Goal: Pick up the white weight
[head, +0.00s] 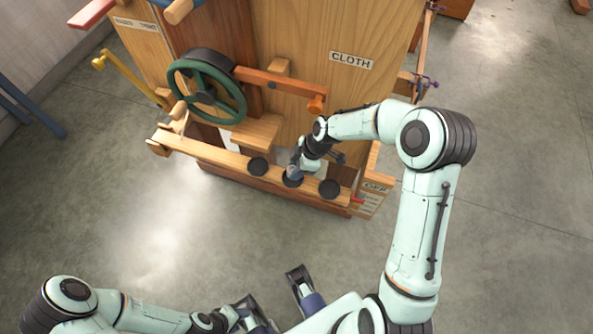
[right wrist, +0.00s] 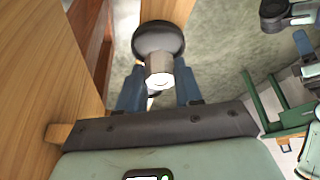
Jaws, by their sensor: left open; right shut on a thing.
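The white weight (right wrist: 158,72) shows in the right wrist view as a short pale grey cylinder with a white top, at a round black disc on the ledge. My right gripper (right wrist: 160,88) has its blue fingers on both sides of it and is shut on it. In the head view my right gripper (head: 295,170) is down at the middle black disc (head: 292,180) and hides most of the weight. I cannot tell whether the weight still touches the disc. My left gripper (head: 272,287) is open and empty at the bottom of the head view, away from the ledge.
The wooden ledge (head: 220,155) bears black discs left (head: 258,166) and right (head: 329,188) of my right gripper. Behind it stand a wooden cabinet with a CLOTH label (head: 351,61), a green handwheel (head: 207,90) and an orange arm (head: 280,82). The floor in front is clear.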

